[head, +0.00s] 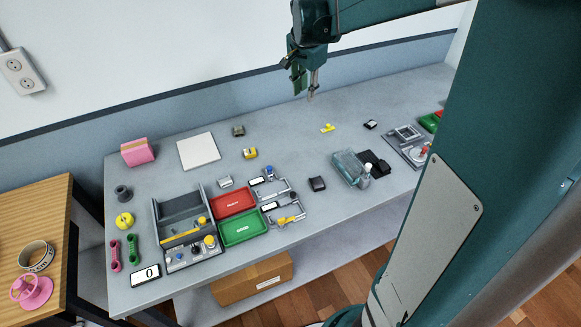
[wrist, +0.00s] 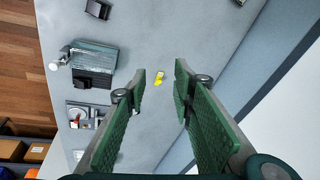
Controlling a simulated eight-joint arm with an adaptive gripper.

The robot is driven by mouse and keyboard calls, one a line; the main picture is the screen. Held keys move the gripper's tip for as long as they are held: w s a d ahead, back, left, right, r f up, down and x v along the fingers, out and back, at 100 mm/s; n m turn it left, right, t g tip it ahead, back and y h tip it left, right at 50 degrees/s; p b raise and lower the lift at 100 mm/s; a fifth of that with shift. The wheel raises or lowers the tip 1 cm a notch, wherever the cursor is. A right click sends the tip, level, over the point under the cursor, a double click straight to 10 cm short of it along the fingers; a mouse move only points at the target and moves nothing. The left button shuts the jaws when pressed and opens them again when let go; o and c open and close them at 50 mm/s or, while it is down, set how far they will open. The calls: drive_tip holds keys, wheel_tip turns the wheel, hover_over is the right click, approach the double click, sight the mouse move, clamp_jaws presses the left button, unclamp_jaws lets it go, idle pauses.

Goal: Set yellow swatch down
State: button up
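A small yellow piece (head: 328,128), likely the yellow swatch, lies on the grey table toward the back, right of the middle. In the wrist view the yellow piece (wrist: 159,79) appears between and beyond my fingertips, down on the tabletop. My gripper (head: 305,92) is raised above the back of the table, a little left of the yellow piece in the head view and apart from it. In the wrist view my gripper's (wrist: 160,73) two green-padded fingers stand apart with nothing between them. The yellow piece is too small to show its detail.
A small dark block (head: 370,124) lies right of the yellow piece. A clear box with a black part (head: 350,168) stands nearer the front. Red (head: 233,202) and green (head: 243,228) trays, a yellow-grey block (head: 250,153) and a white square (head: 198,151) are leftward. The table around the yellow piece is clear.

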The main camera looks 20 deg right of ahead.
drive_tip(key=s+a+n+t, duration=0.1)
drive_tip(key=s+a+n, duration=0.4)
drive_tip(key=s, duration=0.5)
drive_tip(key=s+a+n+t+y, duration=0.1)
drive_tip(key=s+a+n, duration=0.3)
drive_tip(key=s+a, duration=0.4)
drive_tip(key=s+a+r+n+t, duration=0.1)
drive_tip(key=s+a+n, duration=0.4)
drive_tip(key=s, duration=0.7)
drive_tip(key=shift+a+n+t, duration=0.3)
drive_tip(key=shift+a+t, duration=0.6)
